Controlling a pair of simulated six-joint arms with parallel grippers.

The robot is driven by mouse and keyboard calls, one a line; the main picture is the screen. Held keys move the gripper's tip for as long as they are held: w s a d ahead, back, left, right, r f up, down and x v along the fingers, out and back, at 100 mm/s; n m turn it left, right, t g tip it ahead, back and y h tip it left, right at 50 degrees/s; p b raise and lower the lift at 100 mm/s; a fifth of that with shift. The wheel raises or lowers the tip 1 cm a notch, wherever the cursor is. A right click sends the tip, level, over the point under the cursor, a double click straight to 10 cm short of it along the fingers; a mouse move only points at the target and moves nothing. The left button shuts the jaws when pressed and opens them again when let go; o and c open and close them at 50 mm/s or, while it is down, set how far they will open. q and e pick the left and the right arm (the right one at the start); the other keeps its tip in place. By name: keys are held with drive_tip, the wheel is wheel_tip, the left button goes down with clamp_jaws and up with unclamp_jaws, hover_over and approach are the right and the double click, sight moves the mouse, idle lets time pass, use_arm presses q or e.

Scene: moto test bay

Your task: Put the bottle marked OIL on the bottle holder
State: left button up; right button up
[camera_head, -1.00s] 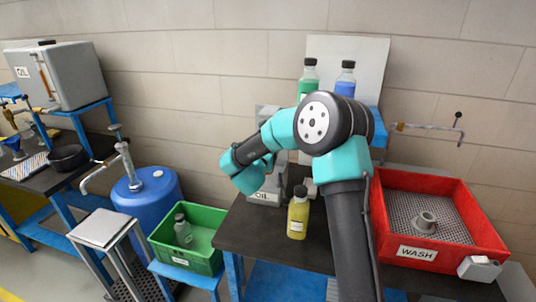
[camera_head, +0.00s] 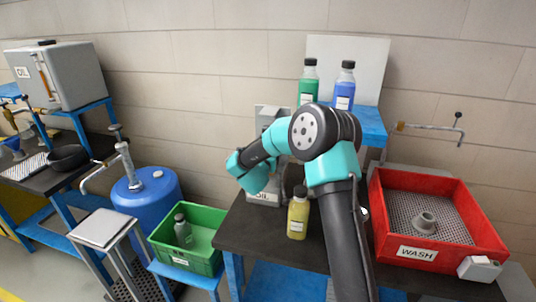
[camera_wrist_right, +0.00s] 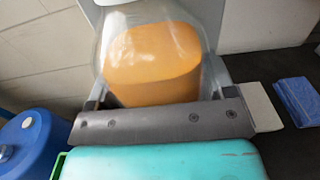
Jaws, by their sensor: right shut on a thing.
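My right arm reaches over the dark table, and its gripper is hidden behind the wrist in the head view. In the right wrist view the right gripper is shut on a clear bottle with orange contents (camera_wrist_right: 155,60); no label on it shows. The grey holder marked OIL (camera_head: 264,198) stands at the back of the table, partly behind my arm. The held bottle's exact relation to the holder cannot be told. A yellow bottle with a dark cap (camera_head: 298,216) stands upright in front of the holder. My left gripper is not in view.
A green bottle (camera_head: 308,82) and a blue bottle (camera_head: 345,88) stand on a blue shelf behind my arm. A red WASH tray (camera_head: 418,254) is at right. A green crate (camera_head: 188,261) holding a bottle and a blue drum (camera_head: 150,205) are at left.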

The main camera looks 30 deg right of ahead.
drive_tip(key=shift+f, duration=0.15)
drive_tip(key=o, duration=1.2)
drive_tip(key=v, duration=1.2)
